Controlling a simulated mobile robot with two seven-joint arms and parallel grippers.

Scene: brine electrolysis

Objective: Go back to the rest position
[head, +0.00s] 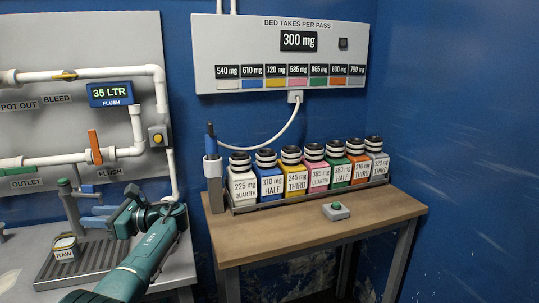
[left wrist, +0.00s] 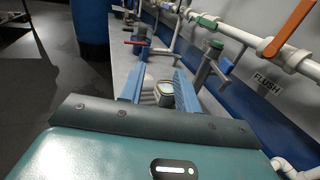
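My left gripper (head: 97,216) is in the head view at the lower left, at the end of my teal arm and pointing left over the grey bench. Its blue fingers are apart in the left wrist view (left wrist: 158,88), so it is open. A small jar labelled RAW (head: 65,250) stands on the slotted tray, left of and apart from the fingertips in the head view. A pale-lidded jar (left wrist: 165,91) shows in the gap beyond the fingers in the left wrist view. I see no object gripped. My right gripper is in neither view.
The slotted tray (head: 98,266) and a grey post with a tap (head: 68,200) are close to the left gripper. White pipes with an orange handle (head: 95,146) run behind it. A wooden table (head: 385,209) at right holds a rack of jars and a green button (head: 336,209).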

